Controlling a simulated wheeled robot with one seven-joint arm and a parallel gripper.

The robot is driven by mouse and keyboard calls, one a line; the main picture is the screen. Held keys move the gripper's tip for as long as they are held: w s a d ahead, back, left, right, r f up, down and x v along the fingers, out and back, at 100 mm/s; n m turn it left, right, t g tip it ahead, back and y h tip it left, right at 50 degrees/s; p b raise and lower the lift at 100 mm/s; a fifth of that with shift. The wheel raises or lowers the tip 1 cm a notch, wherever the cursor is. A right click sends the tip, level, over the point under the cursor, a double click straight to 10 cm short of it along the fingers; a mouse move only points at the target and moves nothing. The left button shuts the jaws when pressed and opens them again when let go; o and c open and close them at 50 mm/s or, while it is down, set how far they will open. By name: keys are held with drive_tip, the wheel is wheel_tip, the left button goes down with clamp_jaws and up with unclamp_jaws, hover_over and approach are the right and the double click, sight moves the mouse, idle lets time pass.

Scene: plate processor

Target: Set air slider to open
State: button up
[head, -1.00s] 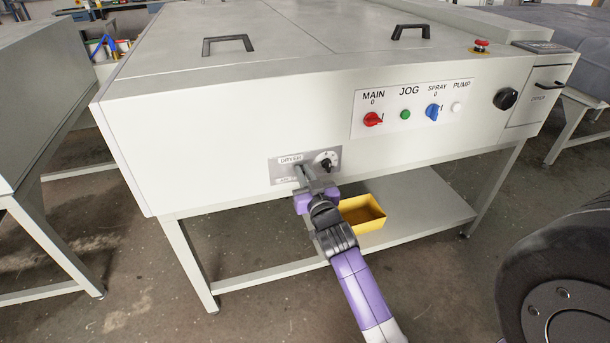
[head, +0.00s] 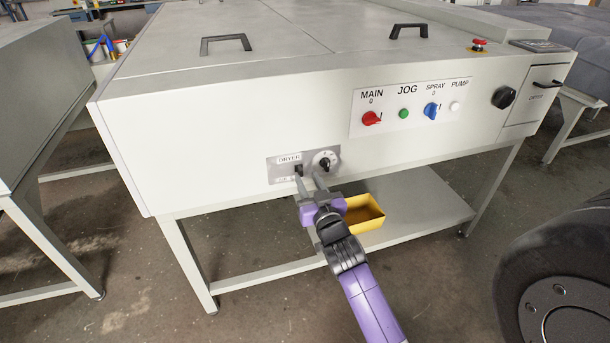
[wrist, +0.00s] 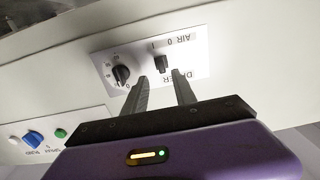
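The dryer panel (head: 273,172) is on the lower front of the white machine. Its black air slider (head: 298,169) shows near the left fingertip. In the wrist view, the slider (wrist: 162,63) is a small black knob under upside-down "AIR 0 1" marks; I cannot tell for sure which mark it stands at. My gripper (head: 309,176) is in front of the panel, fingers apart. In the wrist view, my gripper (wrist: 159,76) is open and empty, with the slider just beyond the gap between the fingertips. No contact is clear.
A round black dial (wrist: 121,75) sits close beside one finger; it also shows in the head view (head: 325,164). Above right is a panel with a red MAIN switch (head: 371,118), green button and blue switch. A yellow bin (head: 366,222) stands on the shelf below.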

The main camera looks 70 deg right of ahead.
drive_tip(key=v, duration=0.3)
drive_tip(key=shift+s+a, duration=0.2)
drive_tip(key=shift+s, duration=0.05)
idle(0.4)
drive_tip(key=s+a+r+n+t+y+p, duration=0.2)
drive_tip(key=a+r+y, duration=0.1)
drive_tip(key=a, duration=0.8)
drive_tip(key=s+a+r+n+t+y+p, duration=0.2)
drive_tip(key=a+r+n+t, duration=0.15)
drive_tip(key=a, duration=0.65)
drive_tip(key=s+a+r+n+g+y+p, duration=0.1)
drive_tip(key=s+a+r+n+y+p, duration=0.1)
drive_tip(key=s+a+y, duration=0.2)
drive_tip(key=s+a+r+n+g+y+p, duration=0.1)
drive_tip(key=s+a+r+n+y+p, duration=0.1)
drive_tip(key=s+a, duration=0.7)
drive_tip(key=a+y+p, duration=0.1)
drive_tip(key=a+y, duration=0.1)
drive_tip(key=shift+s+a+r+y, duration=0.25)
drive_tip(key=shift+a+r+y, duration=0.1)
drive_tip(key=shift+a+y, duration=0.05)
drive_tip(key=shift+d, duration=0.1)
